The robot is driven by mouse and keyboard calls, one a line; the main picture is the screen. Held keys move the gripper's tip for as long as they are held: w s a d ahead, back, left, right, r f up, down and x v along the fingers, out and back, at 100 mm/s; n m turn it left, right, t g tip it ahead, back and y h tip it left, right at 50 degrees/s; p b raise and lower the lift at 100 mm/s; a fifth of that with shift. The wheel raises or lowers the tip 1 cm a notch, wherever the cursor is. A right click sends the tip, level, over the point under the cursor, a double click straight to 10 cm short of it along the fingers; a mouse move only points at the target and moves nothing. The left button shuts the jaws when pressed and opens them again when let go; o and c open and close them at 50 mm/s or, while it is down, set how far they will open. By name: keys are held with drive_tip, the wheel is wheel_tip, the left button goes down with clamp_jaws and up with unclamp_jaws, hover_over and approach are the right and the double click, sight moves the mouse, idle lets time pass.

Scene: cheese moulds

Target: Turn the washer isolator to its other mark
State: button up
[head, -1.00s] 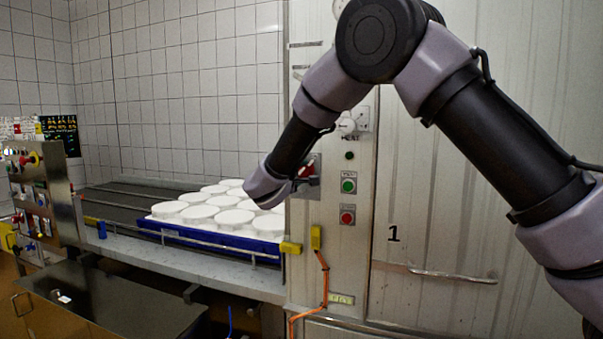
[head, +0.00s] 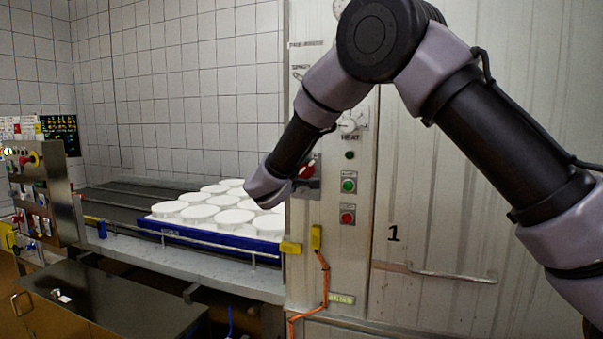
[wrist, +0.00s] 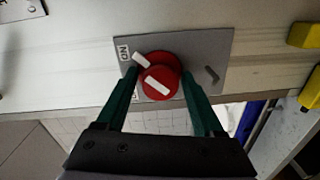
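The washer isolator is a red round knob (wrist: 172,67) on a grey plate (wrist: 215,52). One white bar lies across its face and another white piece sits at its upper left. Lettering, partly readable, is at the plate's left edge, and a dark mark is at its right. In the head view the red knob (head: 307,171) shows only in part beside my wrist. My gripper (wrist: 160,77) points at the knob, with one green finger on each side. The fingers are apart, and I see no clear grip on the knob. In the head view my wrist hides the fingers.
A green button (head: 349,182) and a red button (head: 348,214) sit right of the isolator, with a heat dial (head: 348,125) above. A blue tray (head: 190,235) of white moulds is at the left. Yellow blocks (head: 290,248) stand at the panel's edge.

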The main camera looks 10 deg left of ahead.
drive_tip(key=shift+w+d+r, duration=0.15)
drive_tip(key=shift+d, duration=0.1)
drive_tip(key=s+a, duration=0.2)
drive_tip(key=s, duration=0.9)
drive_tip(key=shift+r, duration=0.1)
drive_tip(key=d+r+m+g+h, duration=0.1)
drive_tip(key=d+m+g+h, duration=0.15)
drive_tip(key=d, duration=0.75)
drive_tip(key=w+d+r+m+g+h, duration=0.1)
drive_tip(key=d+m+g, duration=0.25)
drive_tip(key=d, duration=0.65)
drive_tip(key=d+r+m+g+h, duration=0.1)
drive_tip(key=d+r+m+g, duration=0.15)
drive_tip(key=d, duration=0.75)
drive_tip(key=s+d+m+g+y, duration=0.3)
drive_tip(key=s+d+m+g, duration=0.15)
drive_tip(key=s+d, duration=0.6)
drive_tip(key=s+d+r+m+t+y, duration=0.1)
drive_tip(key=s+d+m+y, duration=0.1)
drive_tip(key=s, duration=0.3)
drive_tip(key=s+d+r+m+t+y, duration=0.1)
drive_tip(key=s+d+m+y, duration=0.1)
drive_tip(key=s+m+y, duration=0.1)
drive_tip(key=shift+s+r+m+t+y, duration=0.35)
drive_tip(key=shift+s+t+y, duration=0.1)
drive_tip(key=shift+s, duration=0.8)
